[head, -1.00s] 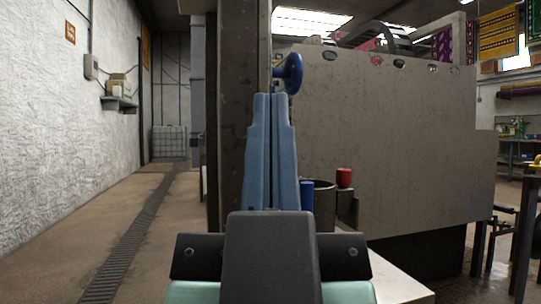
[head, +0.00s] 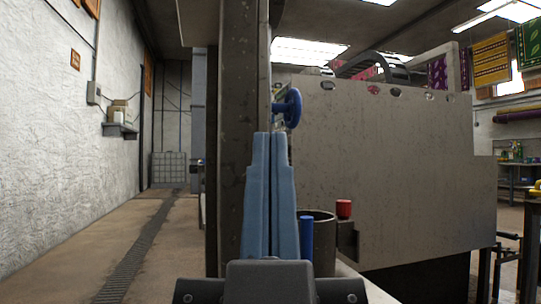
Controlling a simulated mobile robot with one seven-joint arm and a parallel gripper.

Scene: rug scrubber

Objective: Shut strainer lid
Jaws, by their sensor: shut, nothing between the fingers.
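A blue upright handle or rod (head: 307,240) stands at the vessel's near side, close to my right finger. I cannot make out a lid for certain. A red knob (head: 344,209) sits on a dark bracket to the vessel's right.
A blue handwheel (head: 293,107) is just above my fingertips, beside a dark steel column (head: 238,90). A large grey metal panel (head: 400,170) fills the right. The floor on the left, with a drain strip (head: 140,245), is clear.

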